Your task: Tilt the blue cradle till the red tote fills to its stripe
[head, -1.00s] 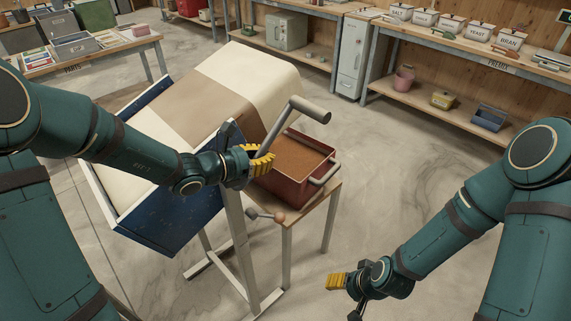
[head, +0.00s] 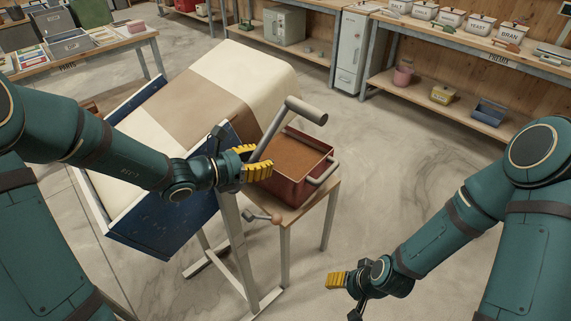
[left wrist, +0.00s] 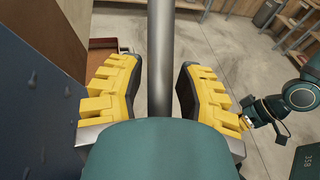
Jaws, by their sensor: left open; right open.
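The blue cradle (head: 170,215) is tilted and carries a large cream sack with a brown band (head: 190,118). A grey lever with a cross handle (head: 306,110) rises at the cradle's right side. The red tote (head: 298,188) stands beside it, holding brown feed (head: 299,153) to a little below the rim; I cannot make out its stripe. My left gripper (head: 252,162) is open at the lever. In the left wrist view the grey bar (left wrist: 160,50) runs between its spread yellow fingers, apart from both. My right gripper (head: 342,282) is open and empty, low over the floor.
A small wooden stand (head: 322,202) bears the tote. The parts table (head: 112,46) is at back left, the premix bench (head: 495,67) at back right. The floor at centre right is clear.

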